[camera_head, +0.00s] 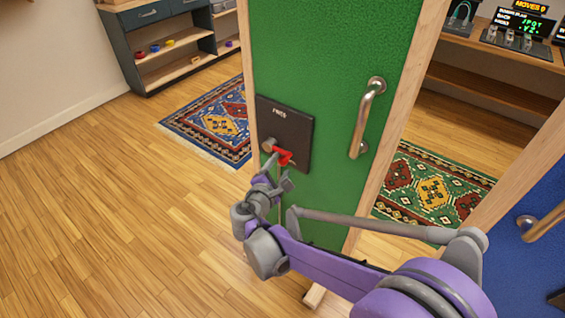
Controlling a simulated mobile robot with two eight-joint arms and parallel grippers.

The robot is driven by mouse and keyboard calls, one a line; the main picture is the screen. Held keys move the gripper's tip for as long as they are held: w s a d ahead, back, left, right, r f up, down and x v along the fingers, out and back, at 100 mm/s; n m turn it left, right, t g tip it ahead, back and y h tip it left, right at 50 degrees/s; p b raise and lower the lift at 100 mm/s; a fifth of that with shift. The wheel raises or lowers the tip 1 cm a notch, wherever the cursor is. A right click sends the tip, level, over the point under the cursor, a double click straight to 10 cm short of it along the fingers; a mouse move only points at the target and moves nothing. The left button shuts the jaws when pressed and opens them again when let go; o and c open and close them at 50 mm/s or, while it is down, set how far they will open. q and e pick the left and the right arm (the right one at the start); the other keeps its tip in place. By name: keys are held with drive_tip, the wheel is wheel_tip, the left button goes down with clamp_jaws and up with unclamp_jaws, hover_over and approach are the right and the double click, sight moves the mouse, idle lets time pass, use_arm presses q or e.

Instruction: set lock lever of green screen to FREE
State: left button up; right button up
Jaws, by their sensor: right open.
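The green screen (322,60) stands upright in a light wood frame in the middle of the head view. A dark lock plate (297,127) is on its lower left, with small pale lettering near the top that seems to read FREE. The lock lever (284,156) has a red handle pointing right and slightly down from a grey round hub (269,145). My right gripper (276,171) is open just below and left of the red handle, partly covering the plate's lower part. I cannot tell whether it touches the lever. My left gripper is out of view.
A metal pull handle (366,118) is on the screen's right side. A blue panel (520,250) with a handle stands at the right. Patterned rugs (213,122) lie on the wood floor, shelves stand behind, and the floor at left is clear.

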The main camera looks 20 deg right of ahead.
sight(282, 164)
drive_tip(key=shift+x, duration=1.85)
clamp_jaws()
